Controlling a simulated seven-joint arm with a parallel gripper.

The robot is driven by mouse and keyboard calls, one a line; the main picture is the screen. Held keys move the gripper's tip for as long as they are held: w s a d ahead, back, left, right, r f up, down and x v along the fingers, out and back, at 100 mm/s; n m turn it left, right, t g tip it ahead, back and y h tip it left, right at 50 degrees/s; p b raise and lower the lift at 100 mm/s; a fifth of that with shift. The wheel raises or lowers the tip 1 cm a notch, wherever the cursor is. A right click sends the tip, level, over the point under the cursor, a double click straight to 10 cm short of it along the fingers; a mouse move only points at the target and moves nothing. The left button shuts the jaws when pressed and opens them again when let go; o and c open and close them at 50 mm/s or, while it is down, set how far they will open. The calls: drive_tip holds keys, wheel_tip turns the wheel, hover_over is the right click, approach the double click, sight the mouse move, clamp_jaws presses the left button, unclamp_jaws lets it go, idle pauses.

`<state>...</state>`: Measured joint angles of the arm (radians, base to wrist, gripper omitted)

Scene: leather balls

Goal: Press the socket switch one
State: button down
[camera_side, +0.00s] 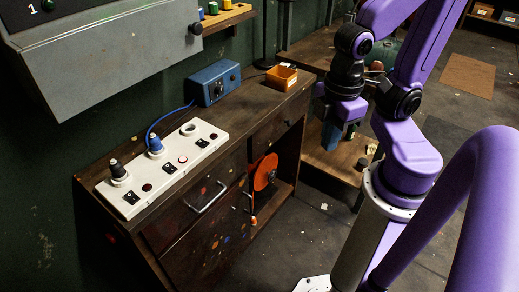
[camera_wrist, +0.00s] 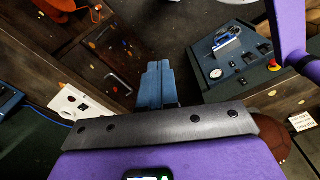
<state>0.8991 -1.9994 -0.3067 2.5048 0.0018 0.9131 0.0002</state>
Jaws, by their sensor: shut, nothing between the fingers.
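A long white socket panel (camera_side: 160,167) lies on top of the dark wooden cabinet in the side view. It carries a row of sockets, each with a black rocker switch and a round indicator light. The near-left switch (camera_side: 131,197) is beside a black plug (camera_side: 118,171), the middle switch (camera_side: 169,167) beside a blue plug (camera_side: 154,144), the far switch (camera_side: 202,143) beside an empty socket (camera_side: 189,129). I cannot tell which is number one. My gripper (camera_side: 333,136), blue-fingered, hangs shut and empty right of the cabinet, apart from the panel. The fingers (camera_wrist: 156,84) point ahead in the wrist view; part of the panel (camera_wrist: 78,106) shows at left.
A blue box (camera_side: 214,83) with a cable and an orange tray (camera_side: 281,77) stand on the cabinet (camera_side: 235,118). A grey cabinet marked 1 (camera_side: 110,50) overhangs the upper left. A control box with a red button (camera_wrist: 235,62) is at right in the wrist view.

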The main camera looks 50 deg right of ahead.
drive_tip(key=shift+w, duration=0.1)
idle(0.3)
drive_tip(key=w+a+r+n, duration=0.3)
drive_tip(key=w+a, duration=1.4)
drive_tip(key=w, duration=0.1)
drive_tip(key=n+t, duration=0.1)
drive_tip(key=n, duration=0.1)
hover_over(128, 195)
drive_tip(key=s, duration=0.2)
wheel_tip(128, 195, down, 4)
drive_tip(key=shift+r, duration=0.2)
drive_tip(key=f, duration=0.4)
drive_tip(key=w+f, duration=0.1)
drive_tip(key=f, duration=0.9)
drive_tip(key=shift+w, duration=0.3)
